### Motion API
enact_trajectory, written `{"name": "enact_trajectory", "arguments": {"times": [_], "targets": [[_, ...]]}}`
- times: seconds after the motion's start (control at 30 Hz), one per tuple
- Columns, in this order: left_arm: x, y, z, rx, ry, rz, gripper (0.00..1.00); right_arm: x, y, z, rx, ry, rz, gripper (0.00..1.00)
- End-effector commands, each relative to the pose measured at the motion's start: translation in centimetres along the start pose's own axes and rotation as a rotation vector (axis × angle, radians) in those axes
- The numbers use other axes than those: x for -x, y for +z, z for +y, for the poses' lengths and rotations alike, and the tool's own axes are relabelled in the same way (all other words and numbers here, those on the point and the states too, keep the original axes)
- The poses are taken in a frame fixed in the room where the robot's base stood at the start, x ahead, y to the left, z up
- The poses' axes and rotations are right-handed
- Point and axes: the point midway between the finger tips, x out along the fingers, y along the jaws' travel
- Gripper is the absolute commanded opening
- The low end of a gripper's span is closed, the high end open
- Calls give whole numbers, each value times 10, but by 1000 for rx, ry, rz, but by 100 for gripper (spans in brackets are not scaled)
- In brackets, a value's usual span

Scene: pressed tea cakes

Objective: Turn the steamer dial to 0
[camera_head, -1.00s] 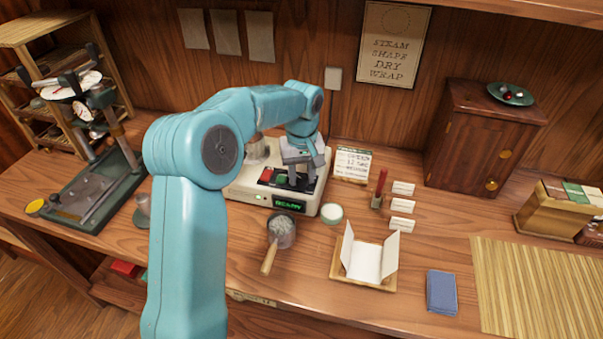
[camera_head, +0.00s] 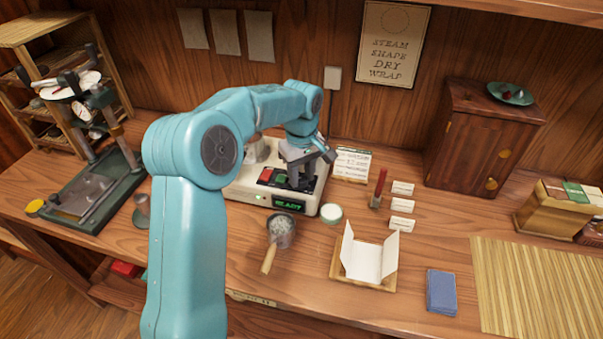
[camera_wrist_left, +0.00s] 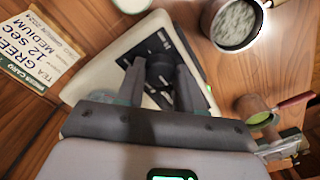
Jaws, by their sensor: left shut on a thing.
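The steamer (camera_head: 247,188) is a cream box on the bench with a dark panel, a red and a green button, and a lit green display (camera_head: 289,204) that appears to read READY. My left gripper (camera_head: 298,182) points down over the right part of the panel. In the left wrist view my left gripper (camera_wrist_left: 160,78) is shut on the dark dial (camera_wrist_left: 160,66), one finger on each side. The dial's setting cannot be read; the fingers cover part of its scale. My right gripper is not in view.
A recipe card (camera_head: 352,164) reading GREEN, 12 sec, MEDIUM stands right of the steamer. A pan of leaves (camera_head: 281,228) and a small white-topped pot (camera_head: 331,212) sit close in front. A wrapper on a tray (camera_head: 365,258) lies further right. A press (camera_head: 85,190) stands left.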

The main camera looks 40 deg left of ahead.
Motion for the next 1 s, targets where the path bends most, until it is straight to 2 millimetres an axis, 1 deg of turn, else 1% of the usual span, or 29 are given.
{"name": "enact_trajectory", "arguments": {"times": [0.17,0.2,0.23,0.27,0.53,0.67,0.77,1.0], "targets": [[-1,-1,-1,2,-2,0,6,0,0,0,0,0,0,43],[-1,-1,-1,2,-2,0,50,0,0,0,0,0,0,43],[-1,-1,-1,1,-2,0,59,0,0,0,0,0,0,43],[-1,-1,-1,1,-2,0,62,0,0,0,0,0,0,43],[0,0,0,0,-1,0,62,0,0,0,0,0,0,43],[11,-1,0,0,2,2,62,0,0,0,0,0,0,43],[30,-1,0,0,3,3,62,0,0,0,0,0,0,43],[97,-1,1,0,3,2,62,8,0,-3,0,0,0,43]]}}
